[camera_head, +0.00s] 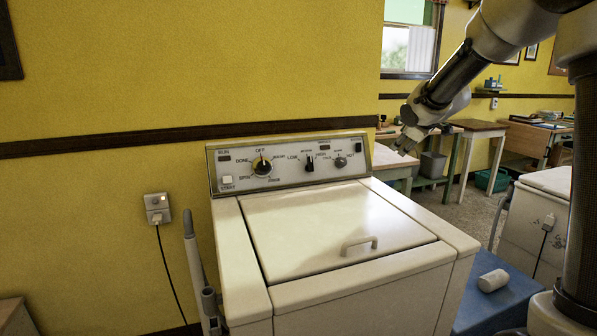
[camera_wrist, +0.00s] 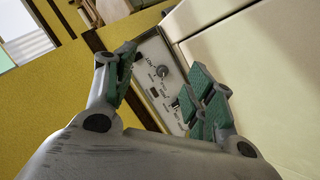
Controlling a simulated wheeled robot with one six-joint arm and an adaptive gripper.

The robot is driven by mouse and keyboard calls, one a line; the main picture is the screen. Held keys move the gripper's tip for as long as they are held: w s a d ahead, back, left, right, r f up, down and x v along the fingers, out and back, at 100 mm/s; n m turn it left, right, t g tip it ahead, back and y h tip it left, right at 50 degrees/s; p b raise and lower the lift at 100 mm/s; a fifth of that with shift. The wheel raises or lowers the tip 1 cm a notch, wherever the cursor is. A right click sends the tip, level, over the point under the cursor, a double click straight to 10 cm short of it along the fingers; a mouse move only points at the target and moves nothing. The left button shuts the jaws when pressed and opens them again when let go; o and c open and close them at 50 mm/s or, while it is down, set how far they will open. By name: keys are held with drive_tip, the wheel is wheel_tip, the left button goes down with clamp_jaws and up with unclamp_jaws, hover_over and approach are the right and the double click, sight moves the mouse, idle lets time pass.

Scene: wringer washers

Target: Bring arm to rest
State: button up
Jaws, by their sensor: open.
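My gripper (camera_head: 404,147) hangs from my arm just right of the washer's control panel, above the right rear of the machine. In the wrist view my gripper (camera_wrist: 165,95) is open, with its green-padded fingers apart and nothing between them. The control panel (camera_wrist: 160,75) shows beyond the fingers. The white washer (camera_head: 246,262) stands below, with its lid (camera_head: 330,222) shut.
A wall outlet (camera_head: 158,208) with a cord is on the yellow wall at left. A blue surface (camera_head: 497,300) with a white cylinder (camera_head: 492,280) lies right of the washer. Another white machine (camera_head: 530,232) stands farther right. Tables (camera_head: 482,126) stand at the back.

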drive_tip(key=s+d+r+m+g+h, duration=0.1)
drive_tip(key=s+d+m, duration=0.15)
drive_tip(key=s, duration=0.75)
drive_tip(key=s+d+r+m+g, duration=0.1)
drive_tip(key=s+m+g, duration=0.15)
drive_tip(key=s, duration=0.85)
drive_tip(key=s+f+m+g, duration=0.1)
drive_tip(key=s+f+m, duration=0.2)
drive_tip(key=s, duration=0.8)
drive_tip(key=s+a+f+m+g+y, duration=0.1)
drive_tip(key=s+f+m+g, duration=0.1)
drive_tip(key=s, duration=0.9)
drive_tip(key=shift+s+a+f+m, duration=0.25)
drive_tip(key=shift+f+m, duration=0.15)
drive_tip(key=shift+f, duration=0.2)
drive_tip(key=shift+w, duration=0.1)
